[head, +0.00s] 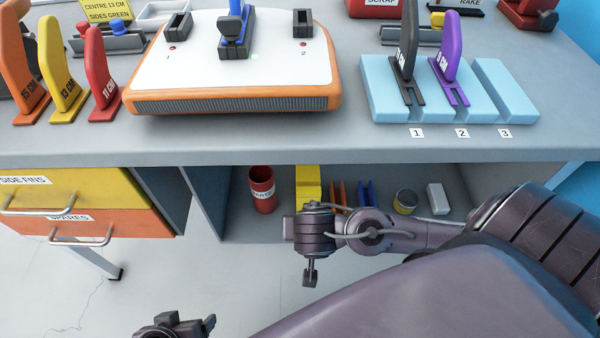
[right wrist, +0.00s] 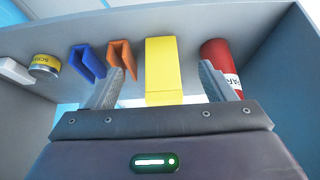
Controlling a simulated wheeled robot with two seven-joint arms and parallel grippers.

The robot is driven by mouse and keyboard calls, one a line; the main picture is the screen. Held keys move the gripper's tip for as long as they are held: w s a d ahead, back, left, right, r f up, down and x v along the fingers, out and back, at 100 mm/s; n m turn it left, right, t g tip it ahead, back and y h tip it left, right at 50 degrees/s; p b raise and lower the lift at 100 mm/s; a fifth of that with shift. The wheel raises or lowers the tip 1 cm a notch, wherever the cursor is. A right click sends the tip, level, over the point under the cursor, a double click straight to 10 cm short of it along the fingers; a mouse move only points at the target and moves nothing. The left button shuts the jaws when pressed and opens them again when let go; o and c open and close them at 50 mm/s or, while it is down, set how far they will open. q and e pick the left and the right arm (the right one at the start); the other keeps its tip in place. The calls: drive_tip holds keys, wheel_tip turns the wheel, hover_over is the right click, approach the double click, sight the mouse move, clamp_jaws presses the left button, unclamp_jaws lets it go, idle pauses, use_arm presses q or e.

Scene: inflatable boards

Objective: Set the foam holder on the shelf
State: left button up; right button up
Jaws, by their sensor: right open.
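No label marks the foam holder. A plain yellow block (head: 308,176) stands in the open shelf (head: 232,222) under the bench; it also shows in the right wrist view (right wrist: 162,55). My right gripper (right wrist: 162,80) is open and empty, with its fingers apart on either side of the yellow block's near end, and I cannot tell whether they touch it. In the head view my right wrist hides its fingers. A light-blue slotted foam block (head: 378,95) on the bench holds a black fin (head: 407,50) and a purple fin (head: 449,60). My left gripper (head: 188,322) is partly cut off at the bottom edge.
Beside the yellow block stand a red can (head: 262,188), an orange clip (head: 337,194), a blue clip (head: 367,193), a yellow-banded tin (head: 405,201) and a white block (head: 437,198). The bench edge (head: 300,150) overhangs the shelf. Drawers (head: 80,200) are at left.

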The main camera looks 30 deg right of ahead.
drive_tip(key=s+a+f+n+y, duration=0.1)
drive_tip(key=a+f+n+y, duration=0.1)
drive_tip(key=a+n, duration=0.3)
drive_tip(key=s+a+f+n+y, duration=0.2)
drive_tip(key=a+f+n+y, duration=0.1)
drive_tip(key=a+n, duration=0.2)
drive_tip(key=shift+s+a+n+g+y, duration=0.3)
drive_tip(key=shift+a+n+y, duration=0.1)
